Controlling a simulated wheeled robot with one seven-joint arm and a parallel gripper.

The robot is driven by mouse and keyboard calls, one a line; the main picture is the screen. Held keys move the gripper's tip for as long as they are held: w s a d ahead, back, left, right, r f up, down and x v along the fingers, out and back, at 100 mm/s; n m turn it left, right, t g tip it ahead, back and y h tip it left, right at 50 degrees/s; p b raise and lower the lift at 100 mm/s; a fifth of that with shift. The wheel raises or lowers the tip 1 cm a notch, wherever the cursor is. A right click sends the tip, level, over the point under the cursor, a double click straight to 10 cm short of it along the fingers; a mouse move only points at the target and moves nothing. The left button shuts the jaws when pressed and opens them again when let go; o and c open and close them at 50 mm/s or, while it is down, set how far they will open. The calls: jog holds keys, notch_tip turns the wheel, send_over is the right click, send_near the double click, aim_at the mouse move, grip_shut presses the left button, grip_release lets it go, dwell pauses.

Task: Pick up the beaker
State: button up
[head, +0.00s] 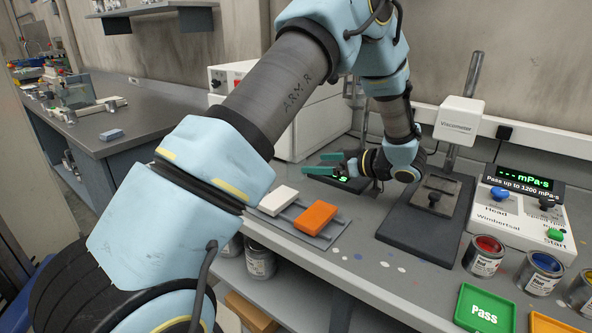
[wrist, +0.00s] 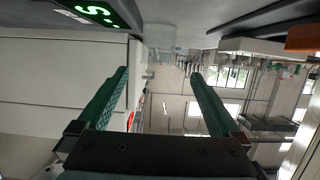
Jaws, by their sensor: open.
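A faint, clear, glass-like shape that looks like the beaker (wrist: 163,36) shows in the wrist view, upside down against the bench. It stands beyond my fingertips and roughly between their lines, offset toward the bench side. I cannot make out the beaker in the head view. My gripper (head: 314,163) has green fingers spread apart, low over the bench near the white cabinet and a small black device with a green display (head: 343,179). In the wrist view my gripper (wrist: 160,73) is open, with nothing between its fingers.
A tray (head: 328,241) with a white block (head: 278,199) and an orange block (head: 315,217) lies in front of my gripper. A viscometer stand (head: 461,118) with a dark base is to the right. Paint cans (head: 484,256) and a green Pass tray (head: 484,308) sit further right.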

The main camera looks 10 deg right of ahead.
aim_at(300, 162)
jog(key=p+x, duration=0.3)
jog(key=x, duration=0.4)
jog(key=shift+w+r, duration=0.1)
jog(key=shift+w, duration=0.1)
jog(key=c, duration=1.3)
